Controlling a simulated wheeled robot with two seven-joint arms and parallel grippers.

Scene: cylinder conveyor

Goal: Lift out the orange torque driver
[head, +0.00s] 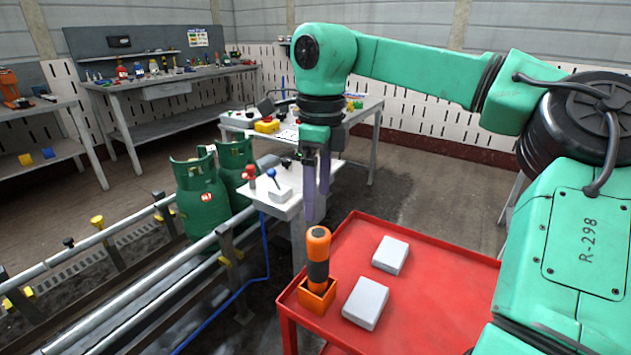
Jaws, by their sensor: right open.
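The orange torque driver (318,258) stands upright in a small orange holder (316,293) at the left corner of the red cart. It has an orange top and a dark middle band; its lower end is hidden inside the holder. My right gripper (316,208) points down with its two greyish-purple fingers just above the driver's top in the picture. It is open and holds nothing. I cannot tell the exact gap in depth between fingertips and driver. My left gripper is not in view.
Two white boxes (390,255) (365,303) lie on the red cart (440,270) to the right of the holder. A white stand with joysticks (282,195), green gas cylinders (200,200) and conveyor rails (110,243) are to the left. The cart's right part is clear.

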